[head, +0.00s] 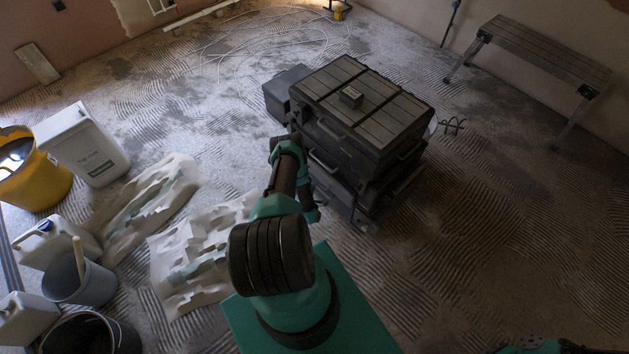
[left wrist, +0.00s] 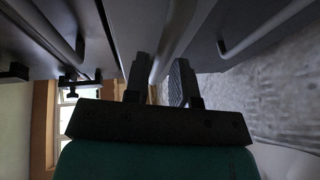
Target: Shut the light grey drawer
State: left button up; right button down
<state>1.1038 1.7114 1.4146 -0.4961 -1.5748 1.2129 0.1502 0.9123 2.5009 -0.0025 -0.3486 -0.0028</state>
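A dark cabinet with drawers (head: 362,110) stands on the floor in the middle of the head view, with bar handles on its faces. A grey-blue box-shaped part (head: 285,92) juts out at its left back; I cannot tell whether it is a drawer. No drawer looks clearly light grey in this shade. My left gripper (head: 283,143) is at the cabinet's left side. In the left wrist view the fingers of my left gripper (left wrist: 161,75) stand apart, one on each side of a bar handle (left wrist: 174,38); contact is not clear. My right gripper is out of view.
A wooden bench (head: 550,55) stands at the back right. Buckets, canisters and crumpled pale sheets (head: 195,255) crowd the left floor.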

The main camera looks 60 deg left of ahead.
pick_arm(q)
jog(key=shift+x, duration=1.2)
jog(key=shift+c, duration=0.4)
grip_shut()
